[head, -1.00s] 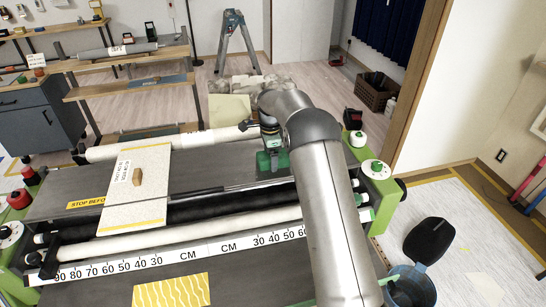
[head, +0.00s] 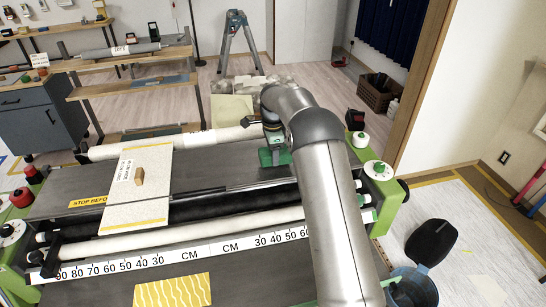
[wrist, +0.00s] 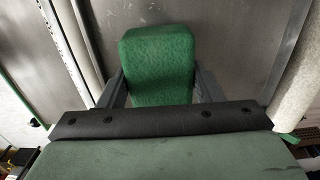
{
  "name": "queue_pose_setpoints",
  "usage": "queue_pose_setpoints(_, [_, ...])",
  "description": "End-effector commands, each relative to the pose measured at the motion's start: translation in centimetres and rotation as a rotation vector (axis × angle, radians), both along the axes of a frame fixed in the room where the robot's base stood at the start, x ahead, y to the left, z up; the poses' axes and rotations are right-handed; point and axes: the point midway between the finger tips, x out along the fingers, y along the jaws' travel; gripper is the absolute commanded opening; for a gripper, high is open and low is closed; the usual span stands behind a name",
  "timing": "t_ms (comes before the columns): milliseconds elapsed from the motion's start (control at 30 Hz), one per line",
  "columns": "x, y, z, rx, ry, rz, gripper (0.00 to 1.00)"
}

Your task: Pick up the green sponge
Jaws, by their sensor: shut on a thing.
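The green sponge (wrist: 158,62) is a rounded block between my gripper's two dark fingers in the wrist view. My gripper (wrist: 160,88) is shut on it, with one finger against each side. In the head view the sponge (head: 275,156) shows under my wrist, over the right part of the grey machine top. My gripper's fingers are mostly hidden there by my arm. I cannot tell for sure whether the sponge still touches the surface.
A wallpaper sheet (head: 140,205) with a small wooden block (head: 139,175) lies left on the machine. White rollers (head: 150,238) and a ruler strip (head: 190,256) run along the front. Green machine ends with knobs (head: 375,168) stand at right. A blue bucket (head: 412,290) is at lower right.

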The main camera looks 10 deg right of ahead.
Motion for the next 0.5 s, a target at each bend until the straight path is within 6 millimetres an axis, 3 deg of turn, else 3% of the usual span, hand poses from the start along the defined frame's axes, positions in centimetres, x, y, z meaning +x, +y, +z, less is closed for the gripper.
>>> queue_pose_setpoints(67, [0.1,0.0,1.3,-0.001,-0.005,0.000,0.37])
queue_pose_setpoints(167, [-1.4,0.9,3.0,0.000,-0.004,0.003,0.37])
queue_pose_setpoints(333, [-4.6,2.3,7.2,0.000,-0.007,0.003,0.37])
queue_pose_setpoints(500, [-8.5,4.1,8.9,0.001,-0.003,0.003,0.37])
